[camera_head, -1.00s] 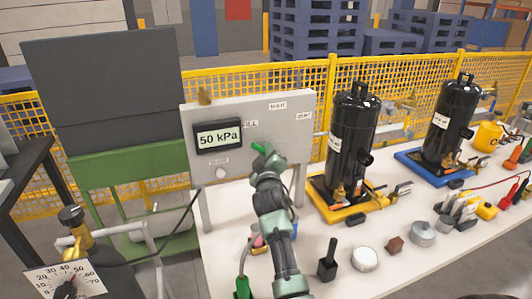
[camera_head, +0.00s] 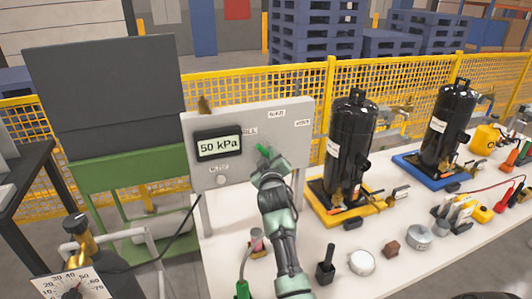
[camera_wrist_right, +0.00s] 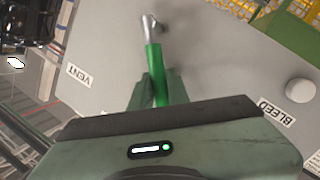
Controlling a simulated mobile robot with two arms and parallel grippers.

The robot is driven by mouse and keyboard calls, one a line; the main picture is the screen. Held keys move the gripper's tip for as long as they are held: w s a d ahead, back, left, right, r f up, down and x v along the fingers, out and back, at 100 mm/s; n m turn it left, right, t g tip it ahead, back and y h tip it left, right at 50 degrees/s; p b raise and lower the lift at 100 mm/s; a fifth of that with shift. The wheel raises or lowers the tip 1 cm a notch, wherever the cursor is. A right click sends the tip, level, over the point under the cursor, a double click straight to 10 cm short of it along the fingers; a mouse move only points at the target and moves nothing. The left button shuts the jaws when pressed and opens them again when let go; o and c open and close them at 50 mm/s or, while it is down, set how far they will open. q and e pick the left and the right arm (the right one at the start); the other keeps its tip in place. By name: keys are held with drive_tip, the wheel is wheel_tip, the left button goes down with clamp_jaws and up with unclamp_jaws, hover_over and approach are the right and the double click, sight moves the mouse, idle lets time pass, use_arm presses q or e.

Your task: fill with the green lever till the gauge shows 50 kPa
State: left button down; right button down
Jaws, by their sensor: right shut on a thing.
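The grey panel (camera_head: 292,115) stands upright on the white table. Its gauge display (camera_head: 219,145) reads 50 kPa. My right gripper (camera_head: 266,160) is at the panel, right of the gauge, shut on the green lever (camera_head: 262,149). In the right wrist view the green lever (camera_wrist_right: 154,75) runs from a metal stem on the panel down between the fingers, which hide its lower end. The VENT label (camera_wrist_right: 79,75) and BLEED label (camera_wrist_right: 276,112) show there on either side. My left gripper is not in view.
A black compressor in a yellow tray (camera_head: 323,212) stands right of the panel, another in a blue tray (camera_head: 408,164) beyond it. A dial (camera_head: 75,285) stands front left.

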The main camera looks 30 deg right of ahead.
drive_tip(key=m+p, duration=0.1)
drive_tip(key=d+r+m+p, duration=0.1)
drive_tip(key=p, duration=0.1)
drive_tip(key=d+m+y+p, duration=0.1)
drive_tip(key=p, duration=0.1)
drive_tip(key=shift+s+d+r+m+g, duration=0.15)
drive_tip(key=shift+s+r+m+g, duration=0.15)
drive_tip(key=shift+m, duration=0.1)
drive_tip(key=shift+s+d+m+y+p, duration=0.15)
drive_tip(key=shift+d+m+y+p, duration=0.4)
drive_tip(key=shift+m+p, duration=0.25)
drive_tip(key=shift+d+f+m+p, duration=0.1)
drive_tip(key=shift+d+m+p, duration=0.25)
drive_tip(key=shift+m+p, duration=0.1)
drive_tip(key=c, duration=1.4)
unclamp_jaws()
drive_tip(key=shift+s, duration=0.1)
drive_tip(key=shift+o, duration=0.2)
